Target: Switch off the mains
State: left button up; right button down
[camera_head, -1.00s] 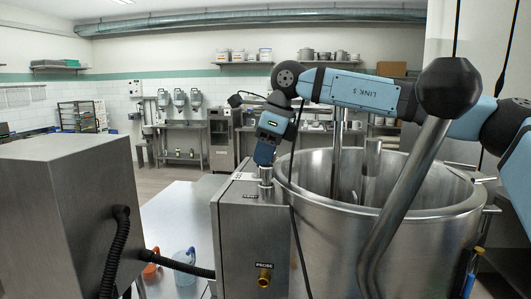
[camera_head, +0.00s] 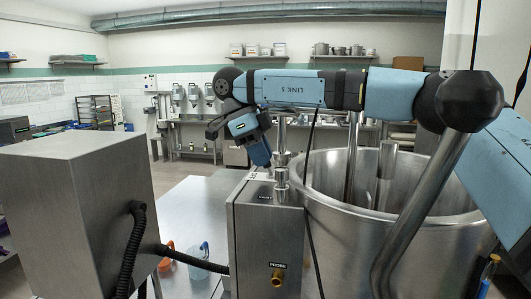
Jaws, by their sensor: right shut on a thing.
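A steel control box (camera_head: 266,240) stands in the middle front, with a brass socket (camera_head: 277,277) marked PROBE on its front. Its top carries a small label and an upright steel stub (camera_head: 282,178). My right gripper (camera_head: 265,163) points down at the top of this box, just left of and behind the stub. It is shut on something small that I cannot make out. No switch clearly marked as the mains can be made out; the far part of the box top is partly hidden by the gripper. My left gripper is out of view.
A large steel kettle (camera_head: 400,245) stands right of the box, with my right arm reaching over it. A big steel cabinet (camera_head: 65,215) with a black hose (camera_head: 130,250) stands left. A jug (camera_head: 199,262) and an orange item (camera_head: 166,256) are on the steel table (camera_head: 190,215).

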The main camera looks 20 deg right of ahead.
jog(key=shift+w+a+f+g+h, duration=0.1)
jog(key=shift+a+f+g+h, duration=0.05)
jog(key=shift+g+h, duration=0.15)
dwell(0.4)
jog(key=c, duration=1)
grip_release()
jog(key=shift+c, duration=0.2)
